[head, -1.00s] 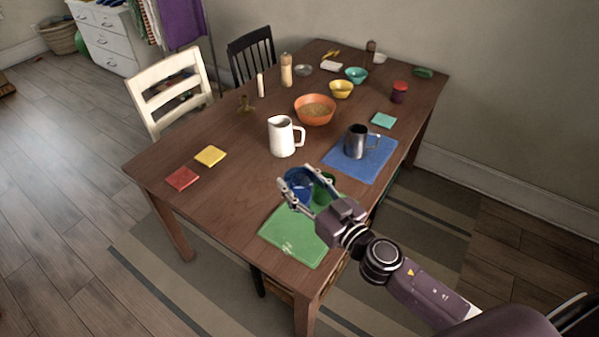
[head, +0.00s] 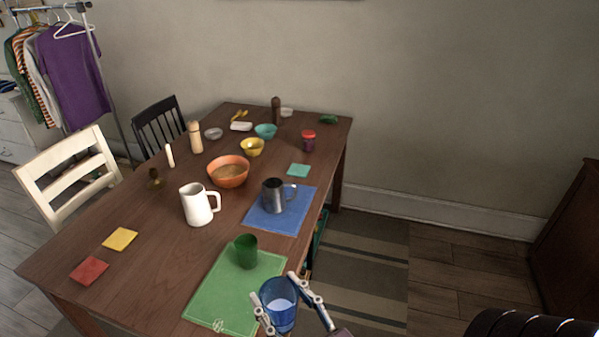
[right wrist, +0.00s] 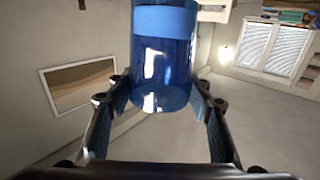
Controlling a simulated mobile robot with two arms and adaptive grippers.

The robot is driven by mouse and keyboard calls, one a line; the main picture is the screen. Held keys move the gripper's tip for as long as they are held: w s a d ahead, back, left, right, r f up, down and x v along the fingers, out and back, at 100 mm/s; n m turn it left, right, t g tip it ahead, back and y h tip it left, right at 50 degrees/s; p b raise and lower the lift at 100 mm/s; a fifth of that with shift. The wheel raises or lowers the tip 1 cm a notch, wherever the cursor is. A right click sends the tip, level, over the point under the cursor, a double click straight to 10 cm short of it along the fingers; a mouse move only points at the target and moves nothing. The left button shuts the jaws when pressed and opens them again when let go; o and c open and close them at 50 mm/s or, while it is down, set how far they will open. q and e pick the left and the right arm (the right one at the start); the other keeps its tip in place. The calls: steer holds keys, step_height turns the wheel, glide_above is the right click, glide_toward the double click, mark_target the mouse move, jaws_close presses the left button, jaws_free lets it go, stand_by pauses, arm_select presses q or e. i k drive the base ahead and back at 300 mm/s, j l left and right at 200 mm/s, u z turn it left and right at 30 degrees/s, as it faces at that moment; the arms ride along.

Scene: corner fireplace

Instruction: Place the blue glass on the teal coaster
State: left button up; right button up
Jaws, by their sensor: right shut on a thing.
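The blue glass (head: 280,312) is between the fingers of my right gripper (head: 278,294), at the bottom of the head view. The gripper is shut on it and holds it over the table's near right edge, beside the green placemat. In the right wrist view the glass (right wrist: 163,65) fills the space between the two fingers (right wrist: 160,105). The teal coaster (head: 298,170) lies flat and bare on the table, beyond the blue placemat and well away from the glass. My left gripper is not in view.
A metal mug (head: 273,197) stands on the blue placemat (head: 262,222), between glass and coaster. A green cup (head: 245,251) stands on the green placemat (head: 212,297). A white pitcher (head: 196,206), orange bowl (head: 228,171) and red-lidded jar (head: 308,142) are also on the table (head: 150,210).

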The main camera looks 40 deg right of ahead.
mark_target(298, 170)
steer(key=l+u, duration=0.25)
steer(key=l, duration=1.85)
steer(key=i+l+u, duration=0.15)
steer(key=i+l, duration=0.15)
steer(key=i, duration=0.15)
steer(key=i+l+u, duration=0.1)
steer(key=i+l, duration=0.25)
steer(key=i, duration=0.05)
